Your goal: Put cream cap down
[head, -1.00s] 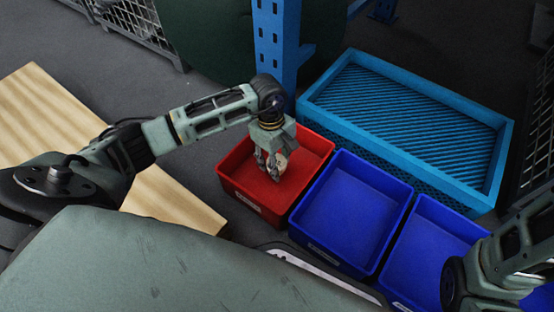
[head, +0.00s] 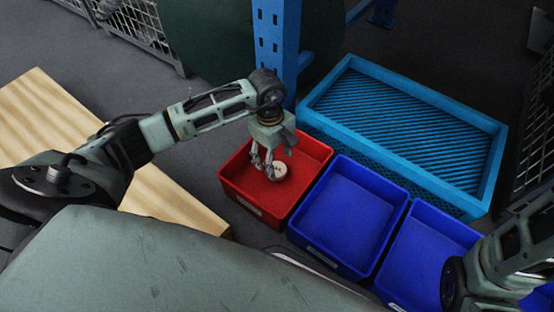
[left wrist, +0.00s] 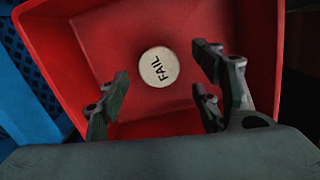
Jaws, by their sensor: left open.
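The cream cap (head: 277,171) is a round disc over the red bin (head: 240,192), apart from the fingers. In the left wrist view the cap (left wrist: 158,67) faces up and reads "FAIL", with the red floor of the bin (left wrist: 100,40) around it. I cannot tell for certain whether it rests on the bin floor. My left gripper (head: 262,168) is open and empty, pointing down into the red bin beside the cap. Its spread fingers (left wrist: 160,92) also show in the left wrist view. My right arm enters at the lower right; its fingertips are not visible.
Two blue bins (head: 352,215) (head: 425,255) stand in a row right of the red bin. A large light-blue crate (head: 410,120) is behind them. A blue post (head: 276,45) rises behind the red bin. A wooden board (head: 50,115) lies at left.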

